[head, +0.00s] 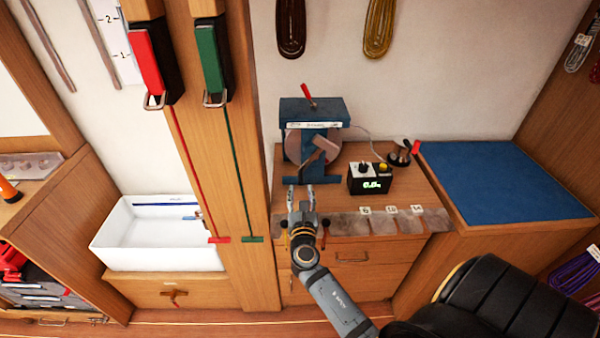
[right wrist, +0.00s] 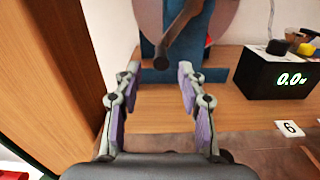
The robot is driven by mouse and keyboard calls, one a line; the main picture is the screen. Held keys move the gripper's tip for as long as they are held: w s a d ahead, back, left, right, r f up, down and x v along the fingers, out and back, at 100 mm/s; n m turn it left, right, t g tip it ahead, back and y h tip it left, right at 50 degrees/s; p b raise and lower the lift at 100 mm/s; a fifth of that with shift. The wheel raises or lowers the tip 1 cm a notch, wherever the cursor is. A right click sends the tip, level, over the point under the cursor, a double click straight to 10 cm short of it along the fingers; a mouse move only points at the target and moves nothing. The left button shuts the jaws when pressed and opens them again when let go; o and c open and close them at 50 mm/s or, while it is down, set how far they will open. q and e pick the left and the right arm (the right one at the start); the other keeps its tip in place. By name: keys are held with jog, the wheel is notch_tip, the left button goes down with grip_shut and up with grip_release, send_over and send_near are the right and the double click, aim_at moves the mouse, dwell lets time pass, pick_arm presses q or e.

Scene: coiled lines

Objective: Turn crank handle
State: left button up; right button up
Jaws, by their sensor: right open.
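A blue winding machine (head: 312,108) with a round grey-pink disc stands on the wooden cabinet top. A brown crank handle (head: 326,144) sits on the front of the disc. In the right wrist view the crank handle (right wrist: 182,36) is just beyond the fingertips, with its lower end between the finger lines. My right gripper (head: 301,192) is in front of the machine, open and empty, pointing at it. In the right wrist view its two fingers (right wrist: 158,74) are spread wide, apart from the handle. My left gripper is not in view.
A black box with a lit display (head: 371,180) stands right of the machine. A wooden post (head: 233,170) with red and green lines rises at left. A blue mat (head: 500,180) lies clear at right.

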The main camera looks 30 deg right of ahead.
aim_at(301, 185)
jog(key=x, duration=0.5)
jog(key=shift+d+f+p, duration=0.1)
jog(key=shift+f+p, duration=0.05)
jog(key=shift+p, duration=0.15)
jog(key=x, duration=0.3)
jog(key=shift+w+d, duration=0.3)
jog(key=shift+w, duration=0.05)
jog(key=shift+w+f, duration=0.1)
jog(key=shift+f, duration=0.05)
jog(key=c, duration=0.7)
grip_shut()
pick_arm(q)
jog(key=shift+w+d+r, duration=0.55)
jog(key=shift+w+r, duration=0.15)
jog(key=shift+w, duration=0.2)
pick_arm(e)
jog(key=shift+d, duration=0.1)
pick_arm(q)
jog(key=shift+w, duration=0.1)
